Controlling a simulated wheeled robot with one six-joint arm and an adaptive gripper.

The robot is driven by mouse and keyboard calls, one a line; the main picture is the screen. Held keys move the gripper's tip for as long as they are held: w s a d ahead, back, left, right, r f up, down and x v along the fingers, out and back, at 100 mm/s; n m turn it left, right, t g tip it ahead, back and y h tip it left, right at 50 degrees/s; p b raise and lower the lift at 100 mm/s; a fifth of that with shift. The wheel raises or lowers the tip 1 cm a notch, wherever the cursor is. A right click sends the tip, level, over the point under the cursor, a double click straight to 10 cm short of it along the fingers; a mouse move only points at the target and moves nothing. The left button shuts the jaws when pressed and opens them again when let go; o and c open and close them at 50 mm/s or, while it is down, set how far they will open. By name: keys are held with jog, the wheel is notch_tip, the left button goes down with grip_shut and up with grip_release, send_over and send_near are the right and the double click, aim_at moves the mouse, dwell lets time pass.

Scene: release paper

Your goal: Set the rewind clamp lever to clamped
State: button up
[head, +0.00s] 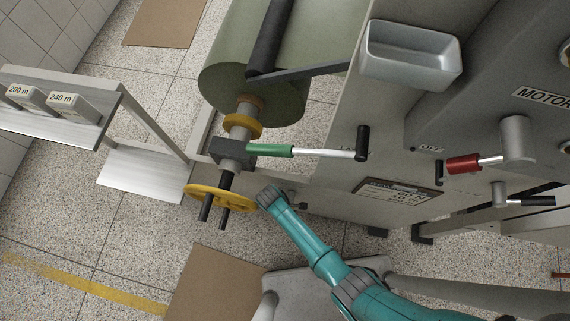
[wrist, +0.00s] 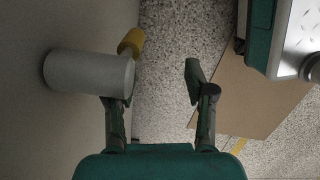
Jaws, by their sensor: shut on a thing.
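In the wrist view a thick grey cylinder (wrist: 85,72) stands out from a grey panel at the left, with a yellow grip (wrist: 132,42) just beyond it. They look like the hub and handle of a lever, but no label shows there. In the head view my teal wrist (head: 270,197) is right of the yellow handwheel (head: 222,199), and the gripper and yellow grip are hidden.
A green-handled lever (head: 270,150), a red-handled lever (head: 464,164) and a black-handled lever (head: 537,201) are on the machine. A metal tray (head: 410,55) is above them. A paper roll (head: 225,75) is at the top. Cardboard (head: 205,285) lies on the floor, with clear floor at the lower left.

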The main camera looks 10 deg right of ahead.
jog(key=s+d+r+m+t+y, duration=0.2)
jog(key=d+r+m+t+y, duration=0.25)
jog(key=r+m, duration=0.4)
jog(key=x, duration=1.1)
jog(key=shift+w+d+f, duration=0.25)
jog(key=shift+d, duration=0.15)
grip_shut()
grip_release()
